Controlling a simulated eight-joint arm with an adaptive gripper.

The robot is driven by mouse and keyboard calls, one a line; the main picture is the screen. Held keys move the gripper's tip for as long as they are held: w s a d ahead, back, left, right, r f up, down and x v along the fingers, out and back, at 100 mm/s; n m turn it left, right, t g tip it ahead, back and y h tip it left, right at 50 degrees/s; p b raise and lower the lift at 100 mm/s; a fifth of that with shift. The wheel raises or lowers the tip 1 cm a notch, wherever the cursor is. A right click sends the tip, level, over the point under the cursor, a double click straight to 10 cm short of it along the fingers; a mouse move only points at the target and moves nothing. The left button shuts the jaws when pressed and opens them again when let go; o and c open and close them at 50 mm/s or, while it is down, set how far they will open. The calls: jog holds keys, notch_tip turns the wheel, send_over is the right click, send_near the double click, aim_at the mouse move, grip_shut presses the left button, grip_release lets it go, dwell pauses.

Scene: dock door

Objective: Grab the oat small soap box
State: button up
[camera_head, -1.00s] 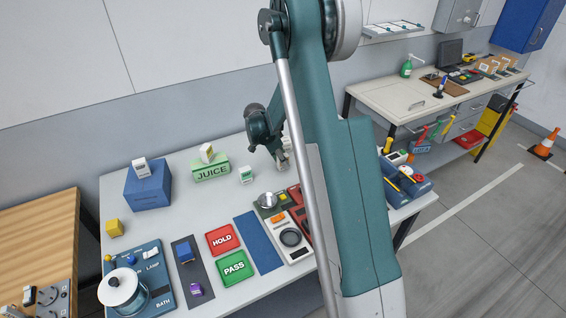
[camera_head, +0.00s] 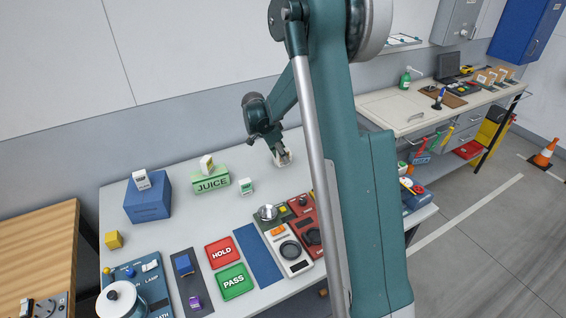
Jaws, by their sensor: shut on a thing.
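My gripper (camera_head: 283,158) points down over the back of the grey table (camera_head: 185,238), to the right of the green JUICE crate. It is shut on a small pale thing, which looks like the oat small soap box; the fingers hide most of it and I cannot read a label. I cannot tell whether it touches the table. Other small boxes stand apart from it: a white one (camera_head: 141,179) on a blue box, a cream one (camera_head: 206,164) on the JUICE crate, and a green-and-white one (camera_head: 246,186) on the table.
The blue box (camera_head: 147,201) and green JUICE crate (camera_head: 212,185) stand at the back left. Red HOLD (camera_head: 222,252) and green PASS (camera_head: 233,281) trays, a blue mat (camera_head: 258,250) and device panels (camera_head: 287,249) fill the front. My arm hides the table's right part.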

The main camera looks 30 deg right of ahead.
jog(key=shift+r, duration=0.25)
dwell(0.5)
